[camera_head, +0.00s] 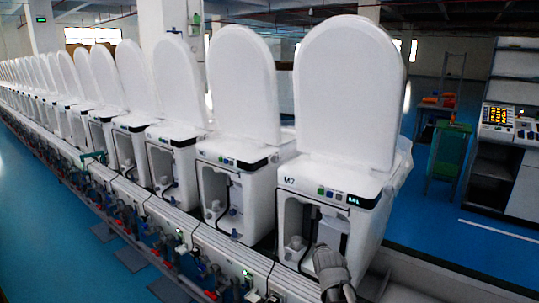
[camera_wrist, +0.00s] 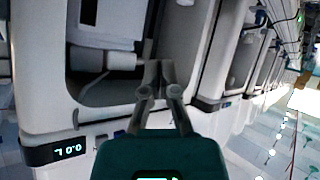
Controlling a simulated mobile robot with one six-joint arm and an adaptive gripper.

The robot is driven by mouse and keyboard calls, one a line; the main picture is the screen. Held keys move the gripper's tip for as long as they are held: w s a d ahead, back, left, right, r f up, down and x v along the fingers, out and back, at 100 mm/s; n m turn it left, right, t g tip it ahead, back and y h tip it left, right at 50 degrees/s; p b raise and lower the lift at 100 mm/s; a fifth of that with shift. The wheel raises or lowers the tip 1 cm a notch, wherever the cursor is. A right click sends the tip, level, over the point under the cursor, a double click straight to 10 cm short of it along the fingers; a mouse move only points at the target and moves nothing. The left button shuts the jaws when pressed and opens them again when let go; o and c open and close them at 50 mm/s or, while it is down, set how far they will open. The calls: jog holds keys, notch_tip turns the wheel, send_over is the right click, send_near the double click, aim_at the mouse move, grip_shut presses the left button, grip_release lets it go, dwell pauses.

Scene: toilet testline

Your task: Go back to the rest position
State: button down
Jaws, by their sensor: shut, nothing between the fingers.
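My gripper (camera_head: 322,252) is at the lower right of the head view, in front of the open front bay of the nearest toilet (camera_head: 345,183), marked M7. In the wrist view my gripper (camera_wrist: 160,65) points into that bay, and its two fingers meet at the tips. Nothing shows between the fingers. A light cylindrical fitting (camera_wrist: 120,60) in the bay lies just left of the fingertips. I cannot tell whether the fingers touch anything inside.
A long row of white toilets with raised lids (camera_head: 243,85) runs to the back left. Pipes and valves (camera_head: 130,215) line the rail below. A green stand (camera_head: 447,150) and a control console (camera_head: 497,122) stand at right.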

jog(key=s+f+m+g, duration=0.1)
jog(key=s+f+g, duration=0.25)
jog(key=s, duration=0.35)
jog(key=s+f+m+g+p, duration=0.1)
jog(key=s+f+g, duration=0.1)
jog(key=s+g, duration=0.4)
jog(key=s+f+m+g, duration=0.1)
jog(key=s+f+g, duration=0.2)
jog(key=s, duration=0.5)
notch_tip(320, 180, up, 16)
jog(key=p, duration=1.6)
jog(key=shift+s+r+y, duration=0.15)
jog(key=shift+y, duration=0.15)
jog(key=shift+d+t, duration=0.1)
jog(key=shift+t, duration=0.15)
